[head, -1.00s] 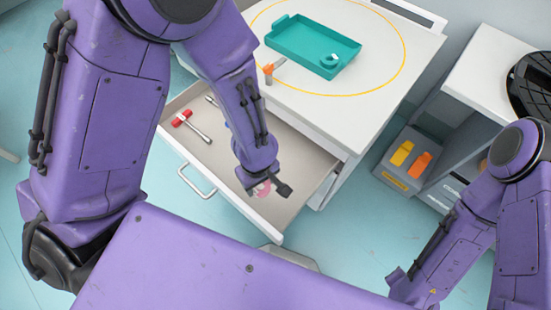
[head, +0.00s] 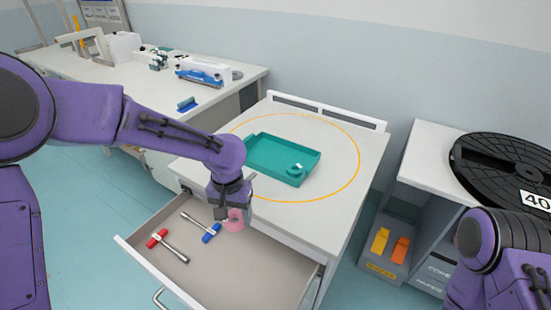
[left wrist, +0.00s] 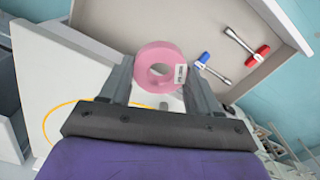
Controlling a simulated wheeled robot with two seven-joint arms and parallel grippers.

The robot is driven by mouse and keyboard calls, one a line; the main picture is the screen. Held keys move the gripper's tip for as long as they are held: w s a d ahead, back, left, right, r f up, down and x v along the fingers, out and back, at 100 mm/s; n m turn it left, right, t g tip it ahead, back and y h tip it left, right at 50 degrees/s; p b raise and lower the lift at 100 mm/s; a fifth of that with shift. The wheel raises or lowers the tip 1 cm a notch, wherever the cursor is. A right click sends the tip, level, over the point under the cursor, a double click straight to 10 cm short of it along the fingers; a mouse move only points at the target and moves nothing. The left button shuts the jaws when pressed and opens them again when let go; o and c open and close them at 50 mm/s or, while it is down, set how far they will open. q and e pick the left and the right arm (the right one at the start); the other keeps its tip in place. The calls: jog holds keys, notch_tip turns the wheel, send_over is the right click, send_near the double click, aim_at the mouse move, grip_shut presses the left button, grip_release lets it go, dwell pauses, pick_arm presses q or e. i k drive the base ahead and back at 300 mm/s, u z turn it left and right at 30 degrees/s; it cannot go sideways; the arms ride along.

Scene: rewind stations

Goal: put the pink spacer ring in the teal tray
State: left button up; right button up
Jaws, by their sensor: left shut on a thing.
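The pink spacer ring (head: 237,225) is between the fingers of my left gripper (head: 231,212), above the open drawer near the cabinet top's front edge. In the left wrist view the ring (left wrist: 146,57) shows its round hole and a white label, with a finger of the gripper (left wrist: 160,85) on each side. The teal tray (head: 262,165) lies on the cabinet top, behind and to the right of the ring. A small teal ring with a white label (head: 296,169) sits in its right part. My right gripper is out of view.
The open drawer (head: 235,277) holds a red-ended tool (head: 158,238) and a blue-ended tool (head: 211,233). A yellow circle surrounds the tray. A shelf unit (head: 428,165) with a black reel (head: 505,165) stands right. A workbench (head: 90,68) stands back left.

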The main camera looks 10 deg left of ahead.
aim_at(284, 162)
jog(key=u, duration=0.15)
jog(key=k, duration=0.35)
jog(key=z, duration=0.9)
jog(key=i, duration=1.2)
jog(key=u, duration=0.7)
